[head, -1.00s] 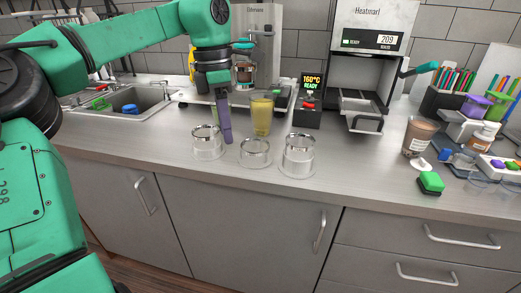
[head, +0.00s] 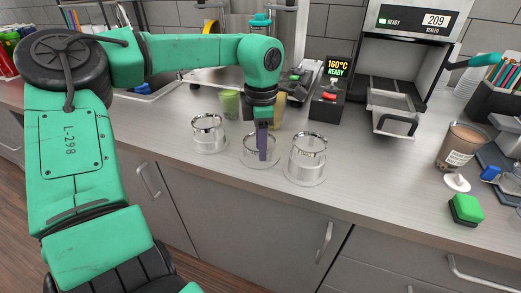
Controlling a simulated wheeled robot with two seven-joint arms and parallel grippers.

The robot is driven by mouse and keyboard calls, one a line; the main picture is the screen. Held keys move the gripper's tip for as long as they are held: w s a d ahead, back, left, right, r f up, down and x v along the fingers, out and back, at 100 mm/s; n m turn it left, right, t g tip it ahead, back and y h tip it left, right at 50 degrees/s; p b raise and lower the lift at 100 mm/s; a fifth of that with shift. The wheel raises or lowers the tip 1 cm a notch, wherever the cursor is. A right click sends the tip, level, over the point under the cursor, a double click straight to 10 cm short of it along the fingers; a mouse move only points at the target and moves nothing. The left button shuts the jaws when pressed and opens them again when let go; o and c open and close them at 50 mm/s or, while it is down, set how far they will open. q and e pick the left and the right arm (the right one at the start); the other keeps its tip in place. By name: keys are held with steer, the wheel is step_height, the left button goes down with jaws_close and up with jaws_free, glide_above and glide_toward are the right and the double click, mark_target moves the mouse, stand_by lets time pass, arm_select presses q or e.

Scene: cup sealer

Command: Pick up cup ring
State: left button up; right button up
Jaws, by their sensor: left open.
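Three clear ring-shaped pieces with metallic rims stand in a row near the counter's front edge: a left ring (head: 209,134), a lower middle ring (head: 248,153) and a right ring (head: 306,160). My left gripper (head: 262,156) points down at the middle ring, with its purple-grey fingers overlapping that ring in the picture. The fingers are seen edge-on, and I cannot tell whether they touch it. The gripper is open. The middle ring is partly hidden behind the fingers. My right gripper is out of view.
A green cup (head: 229,104) and a yellow drink cup (head: 279,110), partly hidden, stand behind the rings. The sealing machine (head: 392,100) is behind on the right. A brown drink cup (head: 459,148) and a green button box (head: 466,208) stand at right.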

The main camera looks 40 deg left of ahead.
arm_select(q)
steer(key=shift+s+a+f, duration=0.1)
steer(key=shift+s+f, duration=0.1)
steer(key=shift+f, duration=0.95)
steer(key=shift+w+f, duration=0.1)
jaws_close()
stand_by(0.4)
